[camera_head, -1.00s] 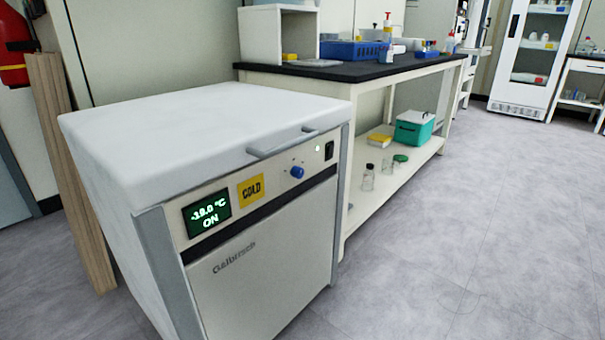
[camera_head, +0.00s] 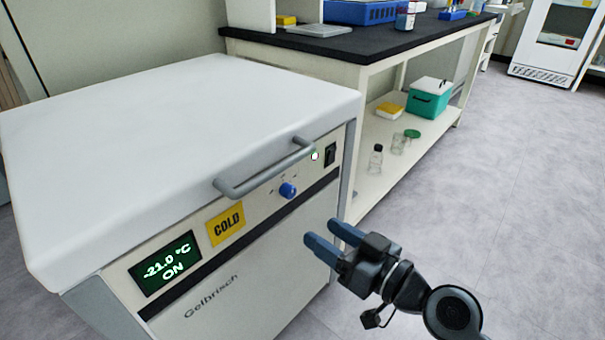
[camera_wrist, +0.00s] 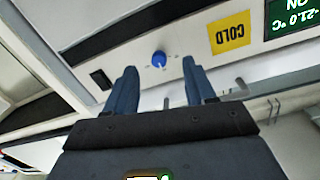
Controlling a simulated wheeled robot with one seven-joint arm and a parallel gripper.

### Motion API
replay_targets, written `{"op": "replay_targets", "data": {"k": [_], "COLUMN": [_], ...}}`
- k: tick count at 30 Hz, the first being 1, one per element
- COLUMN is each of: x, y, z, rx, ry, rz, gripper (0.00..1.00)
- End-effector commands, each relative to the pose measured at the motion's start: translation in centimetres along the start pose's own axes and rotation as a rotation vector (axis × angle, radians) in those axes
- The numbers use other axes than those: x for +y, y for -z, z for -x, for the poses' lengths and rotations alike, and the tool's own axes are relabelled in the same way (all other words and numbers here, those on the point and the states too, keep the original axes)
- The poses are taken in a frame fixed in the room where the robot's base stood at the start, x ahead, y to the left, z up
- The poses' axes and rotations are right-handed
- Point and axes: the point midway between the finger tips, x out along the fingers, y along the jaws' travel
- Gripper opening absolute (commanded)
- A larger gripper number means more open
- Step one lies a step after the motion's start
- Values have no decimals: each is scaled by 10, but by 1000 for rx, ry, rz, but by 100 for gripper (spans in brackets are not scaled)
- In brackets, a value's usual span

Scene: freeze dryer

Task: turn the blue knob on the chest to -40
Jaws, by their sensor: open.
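The white chest freezer (camera_head: 170,150) stands at the left in the head view with its lid closed. The blue knob (camera_head: 288,190) sits on its front panel, below the lid handle. The display (camera_head: 165,263) reads -21.0 °C and ON. My gripper (camera_head: 327,238) is open and empty, in front of the panel, to the right of and below the knob in the head view. In the wrist view, which is upside down, the knob (camera_wrist: 159,59) shows between and beyond my open fingers (camera_wrist: 158,88), apart from them.
A grey lid handle (camera_head: 265,168) juts out just above the knob. A yellow COLD label (camera_head: 225,223) and a black power switch (camera_head: 330,154) flank it. A black-topped bench (camera_head: 350,42) stands behind at the right. The floor (camera_head: 500,190) at the right is clear.

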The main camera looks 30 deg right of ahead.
Motion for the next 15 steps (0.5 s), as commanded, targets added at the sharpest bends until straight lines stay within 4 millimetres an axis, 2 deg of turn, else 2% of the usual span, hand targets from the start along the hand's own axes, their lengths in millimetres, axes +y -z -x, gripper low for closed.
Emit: {"op": "replay_targets", "data": {"k": [1, 5, 11, 15], "x": [2, 2, 1, 0], "y": [11, 23, 25, 26], "z": [-7, -16, -34, -56], "rx": [17, 40, 43, 44], "ry": [19, 51, 58, 57], "rz": [7, 16, 19, 19], "gripper": [55, 55, 55, 55]}}
